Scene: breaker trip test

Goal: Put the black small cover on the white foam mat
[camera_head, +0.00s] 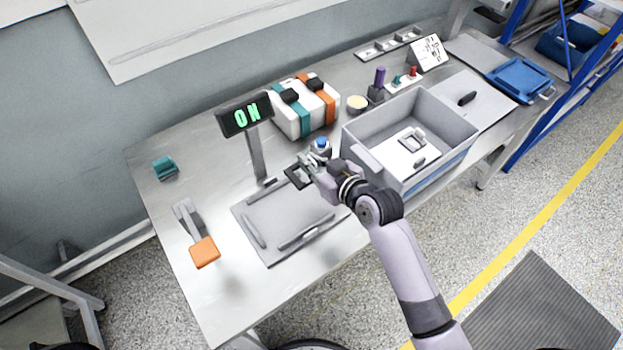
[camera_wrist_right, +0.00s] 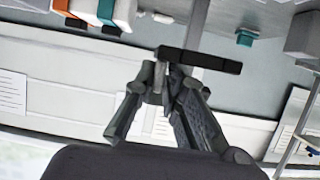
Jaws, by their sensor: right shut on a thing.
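My right gripper (camera_head: 314,168) is shut on a small black frame-like piece, which looks like the black small cover (camera_head: 297,177). It holds the piece above the back edge of the grey fixture plate. The bin is to the right of my gripper. My left gripper is out of view.
A display (camera_head: 245,114) reading ON stands on a post behind my gripper. A white, teal and orange unit (camera_head: 305,106) stands at the back. An orange block (camera_head: 204,252) is front left. A teal block (camera_head: 165,168) is far left. A blue tray (camera_head: 520,80) is right.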

